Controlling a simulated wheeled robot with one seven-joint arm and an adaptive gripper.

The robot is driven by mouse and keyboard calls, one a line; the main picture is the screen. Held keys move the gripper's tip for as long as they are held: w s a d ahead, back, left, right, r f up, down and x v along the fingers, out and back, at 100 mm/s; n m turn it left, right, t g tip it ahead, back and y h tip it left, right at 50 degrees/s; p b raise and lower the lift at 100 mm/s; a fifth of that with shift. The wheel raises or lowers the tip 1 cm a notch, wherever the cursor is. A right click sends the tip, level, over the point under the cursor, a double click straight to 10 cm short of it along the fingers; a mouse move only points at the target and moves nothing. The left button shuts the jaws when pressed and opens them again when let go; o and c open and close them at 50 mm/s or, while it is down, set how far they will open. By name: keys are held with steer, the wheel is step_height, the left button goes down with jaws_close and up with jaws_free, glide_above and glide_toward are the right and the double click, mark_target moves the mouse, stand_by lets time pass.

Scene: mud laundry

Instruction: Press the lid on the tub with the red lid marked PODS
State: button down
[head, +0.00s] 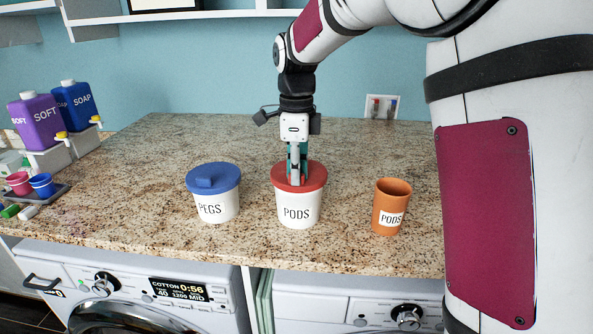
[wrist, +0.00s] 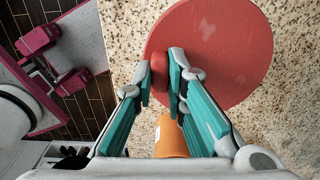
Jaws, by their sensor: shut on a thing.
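The white tub marked PODS (head: 297,211) stands upright on the counter. Its red lid (head: 316,176) lies over the tub's mouth and looks about level; I cannot tell how tightly it sits. In the wrist view the lid (wrist: 232,45) fills the top right and hides the tub. My gripper (head: 297,182) points down at the lid from above. In the wrist view my gripper (wrist: 161,85) has its teal fingers on both sides of the lid's raised red grip (wrist: 159,70), shut on it.
A white PEGS tub (head: 217,207) with a blue lid stands to the left. An orange PODS cup (head: 391,207) stands to the right. SOFT (head: 38,120) and SOAP (head: 77,105) jugs are at the far left. The counter (head: 150,150) behind the tubs is clear.

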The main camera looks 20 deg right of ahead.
steer(key=shift+f, duration=0.85)
stand_by(1.5)
steer(key=c, duration=1.5)
jaws_free()
steer(key=shift+c, duration=0.2)
steer(key=shift+o, duration=0.3)
steer(key=o, duration=0.4)
steer(key=shift+r+p, duration=0.5)
steer(key=shift+r, duration=3.5)
